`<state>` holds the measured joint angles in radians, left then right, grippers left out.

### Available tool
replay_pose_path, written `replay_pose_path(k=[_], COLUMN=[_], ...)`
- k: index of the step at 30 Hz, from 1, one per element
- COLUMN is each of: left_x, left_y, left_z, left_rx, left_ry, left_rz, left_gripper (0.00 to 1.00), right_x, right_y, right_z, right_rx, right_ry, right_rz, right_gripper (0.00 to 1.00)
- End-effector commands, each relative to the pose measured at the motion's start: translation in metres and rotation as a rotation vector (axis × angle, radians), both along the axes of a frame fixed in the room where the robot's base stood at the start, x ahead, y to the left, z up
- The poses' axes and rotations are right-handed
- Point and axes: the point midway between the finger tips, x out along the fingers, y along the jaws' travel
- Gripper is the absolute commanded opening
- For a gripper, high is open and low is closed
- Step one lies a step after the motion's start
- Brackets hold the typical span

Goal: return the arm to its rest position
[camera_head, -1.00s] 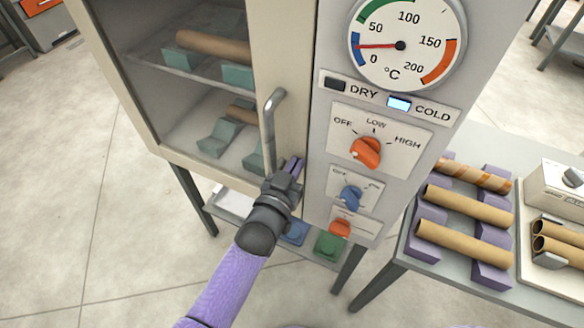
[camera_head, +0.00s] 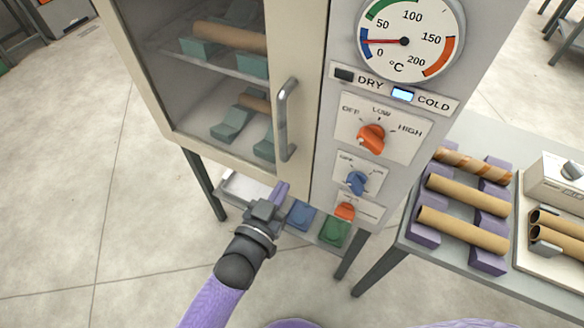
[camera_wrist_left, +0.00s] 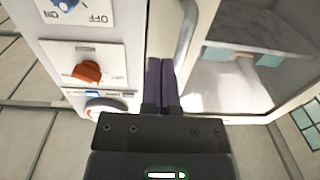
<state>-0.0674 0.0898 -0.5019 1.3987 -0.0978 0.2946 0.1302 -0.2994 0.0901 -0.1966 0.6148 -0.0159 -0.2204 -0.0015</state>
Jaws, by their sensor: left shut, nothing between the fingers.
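My left gripper (camera_head: 280,192) is shut and empty in the head view, low in front of the oven (camera_head: 311,120), below its door handle (camera_head: 284,120) and apart from it. In the left wrist view its two purple fingers (camera_wrist_left: 161,82) lie together with nothing between them. The handle (camera_wrist_left: 186,40) shows just to the right of the fingers there. My left arm (camera_head: 212,300) comes in from the bottom left. My right gripper is not in view.
The oven door is closed, with cardboard tubes (camera_head: 230,36) on teal holders behind its glass. Orange knob (camera_head: 371,138) and blue knob (camera_head: 357,182) sit on the panel. A table (camera_head: 410,264) with tubes on purple racks stands at right.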

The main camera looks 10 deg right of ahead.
Motion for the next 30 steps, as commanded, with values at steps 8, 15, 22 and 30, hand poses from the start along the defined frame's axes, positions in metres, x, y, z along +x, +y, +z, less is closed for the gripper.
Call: replay_pose_path(k=[8,15,22,30], left_x=[-0.029,-0.039,-0.144,-0.310], left_y=[0.018,0.037,0.120,0.183], left_z=[0.000,-0.067,-0.272,-0.373], left_rx=[0.001,0.084,0.370,0.569], left_ry=[0.000,0.156,0.762,1.335], left_rz=[-0.001,0.046,0.189,0.257], left_gripper=[0.00,0.00,0.00,0.00], right_x=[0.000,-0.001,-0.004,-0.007], right_y=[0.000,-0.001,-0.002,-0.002], right_z=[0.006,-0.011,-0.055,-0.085], right_rx=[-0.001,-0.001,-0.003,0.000], right_ry=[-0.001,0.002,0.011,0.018], right_rz=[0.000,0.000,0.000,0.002], right_gripper=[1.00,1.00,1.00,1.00])
